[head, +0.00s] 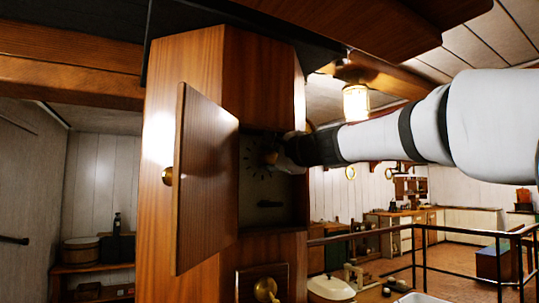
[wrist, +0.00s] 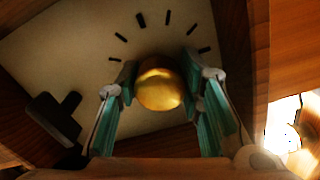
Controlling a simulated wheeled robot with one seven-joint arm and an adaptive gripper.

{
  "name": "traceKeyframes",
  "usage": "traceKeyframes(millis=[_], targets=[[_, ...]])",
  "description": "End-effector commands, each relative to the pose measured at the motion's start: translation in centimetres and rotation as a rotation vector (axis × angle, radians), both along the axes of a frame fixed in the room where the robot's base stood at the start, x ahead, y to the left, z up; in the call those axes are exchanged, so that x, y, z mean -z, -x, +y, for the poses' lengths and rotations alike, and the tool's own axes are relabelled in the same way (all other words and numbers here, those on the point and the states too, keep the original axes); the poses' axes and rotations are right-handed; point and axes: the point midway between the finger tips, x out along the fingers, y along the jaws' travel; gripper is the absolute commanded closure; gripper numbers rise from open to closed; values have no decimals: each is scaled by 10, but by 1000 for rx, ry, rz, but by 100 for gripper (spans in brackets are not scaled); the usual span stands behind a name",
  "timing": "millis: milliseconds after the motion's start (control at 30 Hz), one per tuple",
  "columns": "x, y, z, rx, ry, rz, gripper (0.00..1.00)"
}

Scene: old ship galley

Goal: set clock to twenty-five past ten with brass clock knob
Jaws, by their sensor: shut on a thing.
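The clock face (head: 252,183) is pale with black hour marks and sits inside a tall wooden case (head: 190,70). In the wrist view the clock face (wrist: 95,60) shows several black marks in an arc. The round brass clock knob (wrist: 160,90) stands in front of the face, between the two teal finger pads of my gripper (wrist: 160,84). My gripper (head: 279,154) reaches into the case from the right and is shut on the knob. I cannot make out the clock's hands, so the time shown cannot be read.
The case door (head: 205,185) stands open on the left, with a brass pull (head: 167,175). A dark T-shaped piece (wrist: 56,117) lies low on the face. Another brass knob (head: 265,289) is on the lower panel. A lit lantern (head: 356,102) hangs behind my arm.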

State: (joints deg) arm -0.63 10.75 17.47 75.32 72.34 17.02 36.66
Motion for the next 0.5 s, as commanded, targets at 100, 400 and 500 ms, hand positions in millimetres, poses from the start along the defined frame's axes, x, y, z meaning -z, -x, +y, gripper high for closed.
traceKeyframes(millis=[100,400,500], targets=[[1,1,0,-1,-88,65,94],[1,0,0,0,-288,201,94],[1,0,0,0,-338,234,94]])
